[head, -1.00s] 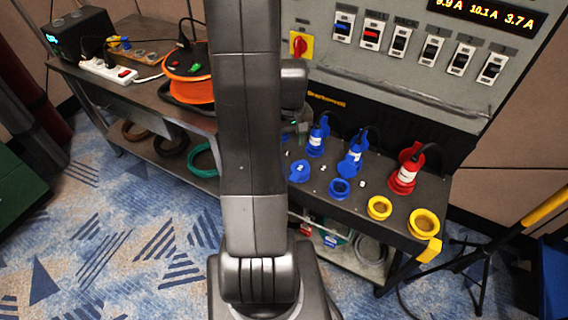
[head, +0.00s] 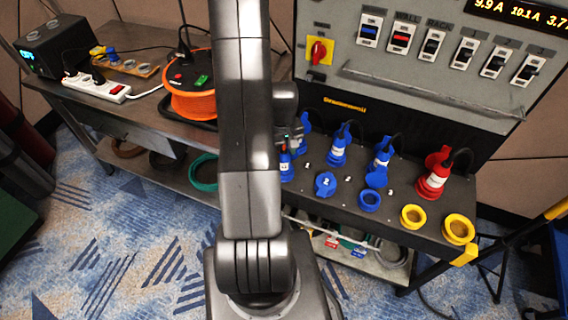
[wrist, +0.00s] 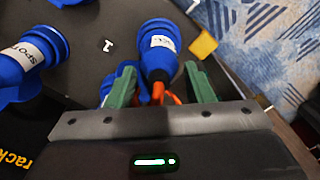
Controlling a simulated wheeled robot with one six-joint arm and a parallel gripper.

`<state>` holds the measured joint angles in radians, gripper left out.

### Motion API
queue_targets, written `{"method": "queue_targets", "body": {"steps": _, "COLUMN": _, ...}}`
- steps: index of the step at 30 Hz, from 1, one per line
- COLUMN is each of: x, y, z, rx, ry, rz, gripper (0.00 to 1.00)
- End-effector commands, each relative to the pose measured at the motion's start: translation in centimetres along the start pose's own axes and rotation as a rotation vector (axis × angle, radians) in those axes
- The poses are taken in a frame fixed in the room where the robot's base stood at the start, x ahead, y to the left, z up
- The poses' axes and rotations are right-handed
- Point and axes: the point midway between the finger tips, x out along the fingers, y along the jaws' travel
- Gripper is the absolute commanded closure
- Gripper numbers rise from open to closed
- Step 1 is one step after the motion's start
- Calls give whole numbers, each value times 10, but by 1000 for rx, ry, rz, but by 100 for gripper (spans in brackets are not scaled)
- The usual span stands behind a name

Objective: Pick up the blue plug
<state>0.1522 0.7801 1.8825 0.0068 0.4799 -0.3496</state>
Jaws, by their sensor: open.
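A blue plug (wrist: 160,42) with a white label, partly readable, lies between the two green fingers of my gripper (wrist: 160,86) in the wrist view. The fingers are open, with a gap visible on each side of the plug's lower end. Orange parts show below the plug. In the head view a blue plug (head: 286,165) shows beside my arm, near my gripper (head: 291,138), which is mostly hidden by the arm. Two more blue plugs (head: 337,147) (head: 379,165) stand to its right. A blue plug labelled SPOT (wrist: 32,55) lies left in the wrist view.
A red plug (head: 433,178), yellow sockets (head: 459,229) and a blue socket ring (head: 369,201) sit on the dark bench at right. A switch panel (head: 420,75) rises behind. An orange cable reel (head: 190,100) and power strip (head: 96,87) stand left.

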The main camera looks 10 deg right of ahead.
Motion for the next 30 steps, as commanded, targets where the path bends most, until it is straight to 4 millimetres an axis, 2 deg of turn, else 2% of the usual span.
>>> {"method": "queue_targets", "body": {"steps": 12, "x": 44, "y": 1, "z": 2, "rx": 0, "ry": -3, "rz": -1, "gripper": 52}}
{"method": "queue_targets", "body": {"steps": 22, "x": 49, "y": 1, "z": 1, "rx": 0, "ry": 1, "rz": 0, "gripper": 52}}
{"method": "queue_targets", "body": {"steps": 23, "x": 49, "y": 1, "z": 1, "rx": 0, "ry": 0, "rz": 0, "gripper": 54}}
{"method": "queue_targets", "body": {"steps": 27, "x": 49, "y": 1, "z": 1, "rx": 0, "ry": 0, "rz": 0, "gripper": 82}}
{"method": "queue_targets", "body": {"steps": 30, "x": 49, "y": 1, "z": 1, "rx": 0, "ry": 0, "rz": 0, "gripper": 86}}
